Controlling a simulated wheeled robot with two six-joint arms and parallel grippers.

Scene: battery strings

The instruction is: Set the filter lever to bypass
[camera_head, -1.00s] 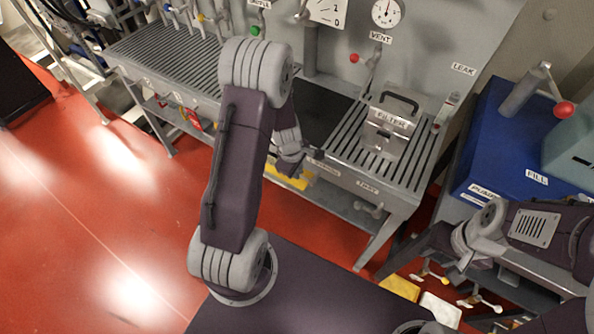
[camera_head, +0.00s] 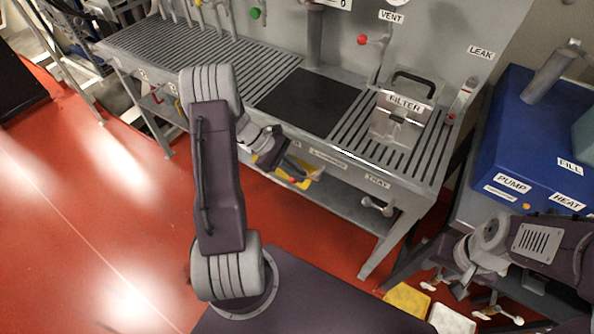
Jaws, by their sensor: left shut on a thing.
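The grey box labelled FILTER (camera_head: 397,122) stands on the slatted bench, with a dark handle on top. My left gripper (camera_head: 292,174) is low in front of the bench's front edge, well to the left of this box.
The bench (camera_head: 408,188) has TRAY and other labels along its front, and a small valve handle (camera_head: 377,206) below. A red-knobbed VENT lever (camera_head: 372,40) is on the back panel. A blue unit (camera_head: 520,135) stands at the right. Red floor is open at left.

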